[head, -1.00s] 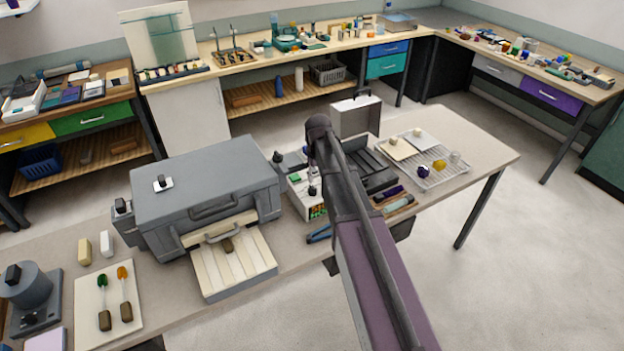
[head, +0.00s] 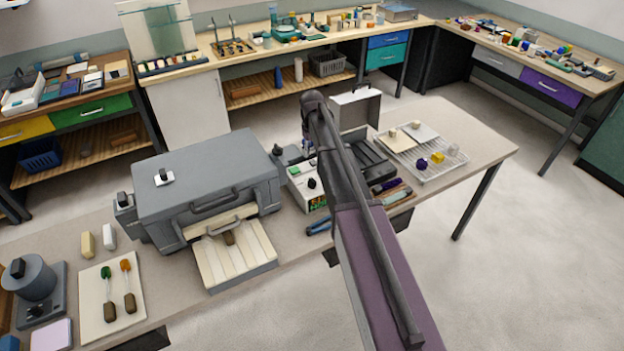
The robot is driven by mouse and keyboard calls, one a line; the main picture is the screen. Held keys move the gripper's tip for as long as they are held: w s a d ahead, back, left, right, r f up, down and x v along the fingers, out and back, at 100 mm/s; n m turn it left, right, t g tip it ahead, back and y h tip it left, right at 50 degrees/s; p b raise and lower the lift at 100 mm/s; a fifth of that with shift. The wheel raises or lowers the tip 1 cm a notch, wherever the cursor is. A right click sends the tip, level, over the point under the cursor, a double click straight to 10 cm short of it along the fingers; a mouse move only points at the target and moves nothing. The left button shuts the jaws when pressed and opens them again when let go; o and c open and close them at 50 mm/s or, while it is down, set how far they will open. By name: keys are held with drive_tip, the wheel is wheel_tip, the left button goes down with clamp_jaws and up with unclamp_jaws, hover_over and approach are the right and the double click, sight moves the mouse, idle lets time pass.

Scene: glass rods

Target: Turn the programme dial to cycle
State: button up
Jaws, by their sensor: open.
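A small white control box (head: 298,191) stands on the table just right of the big grey kiln (head: 205,190). My arm rises from the lower right and passes close to the right of the box, covering part of that area. My gripper is hidden behind the arm, so its place relative to the dial cannot be seen.
A wire rack (head: 440,165) with small coloured pieces is to the right. A blue-handled tool (head: 319,226) lies before the box, and hand tools (head: 392,190) lie right of my arm. The kiln's tray (head: 236,262) sticks out at left.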

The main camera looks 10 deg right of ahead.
sight(312, 179)
drive_tip(key=shift+f+b, duration=6.55)
drive_tip(key=shift+f, duration=0.15)
clamp_jaws()
